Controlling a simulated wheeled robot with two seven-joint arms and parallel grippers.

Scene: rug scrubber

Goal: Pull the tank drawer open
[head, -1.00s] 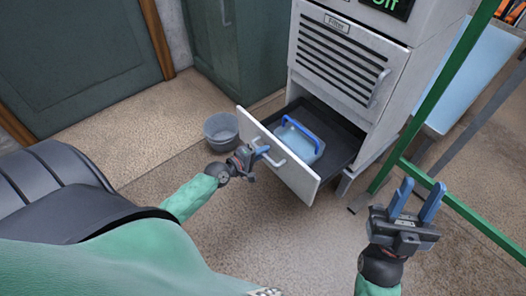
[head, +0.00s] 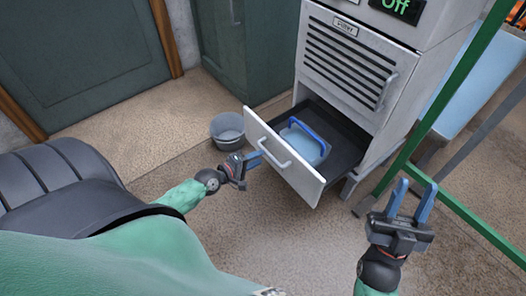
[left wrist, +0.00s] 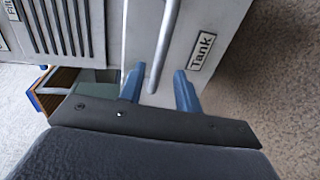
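The tank drawer (head: 296,176) is pulled well out of the grey cabinet; its white front carries a bar handle (head: 272,154). In the left wrist view the "Tank" label (left wrist: 202,53) shows beside the handle (left wrist: 164,45). A translucent tank with a blue handle (head: 304,143) sits in the drawer. My left gripper (head: 250,160) is open at the left of the drawer front, by the handle. In the left wrist view its fingertips (left wrist: 160,80) are apart, with the handle's end showing between them. My right gripper (head: 411,200) is open and empty, to the right of the drawer.
A grey bucket (head: 228,130) stands on the floor left of the drawer. A slatted filter panel (head: 352,60) is above the drawer. A green frame (head: 430,110) and a light-blue surface (head: 460,95) are on the right. Carpeted floor in front of the drawer is clear.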

